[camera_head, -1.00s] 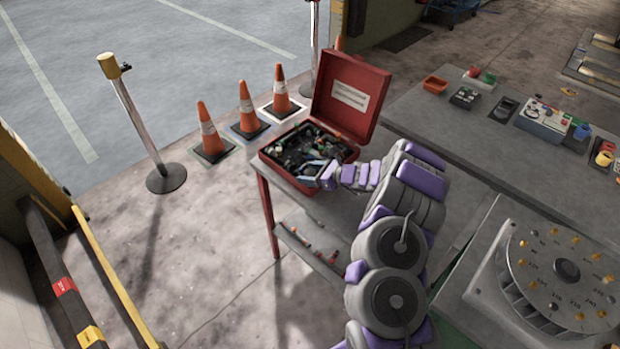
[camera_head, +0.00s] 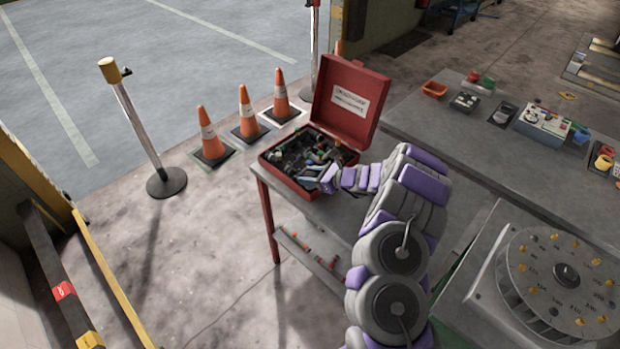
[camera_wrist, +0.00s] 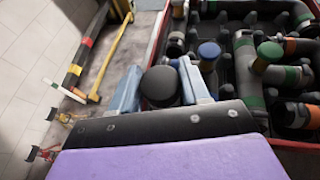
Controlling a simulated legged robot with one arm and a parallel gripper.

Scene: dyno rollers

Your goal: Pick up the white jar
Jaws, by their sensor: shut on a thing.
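My gripper (camera_head: 322,181) is at the front right rim of the open red toolbox (camera_head: 285,181). In the wrist view, its two blue fingers (camera_wrist: 160,76) are closed around a dark, round-topped thing (camera_wrist: 161,86). Its sides are mostly hidden by the fingers and my wrist, so I cannot tell whether it is the white jar. No plainly white jar stands out in either view. Dark fittings with green, orange and white bands fill the toolbox, including a blue-capped piece (camera_wrist: 208,51) just right of the fingers.
The toolbox's raised lid (camera_head: 350,98) stands behind the gripper. A grey workbench (camera_head: 440,130) with small parts lies to the right, with a large numbered dial (camera_head: 566,275) nearer. Orange cones (camera_head: 246,112) and a post (camera_head: 140,125) stand on the floor to the left.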

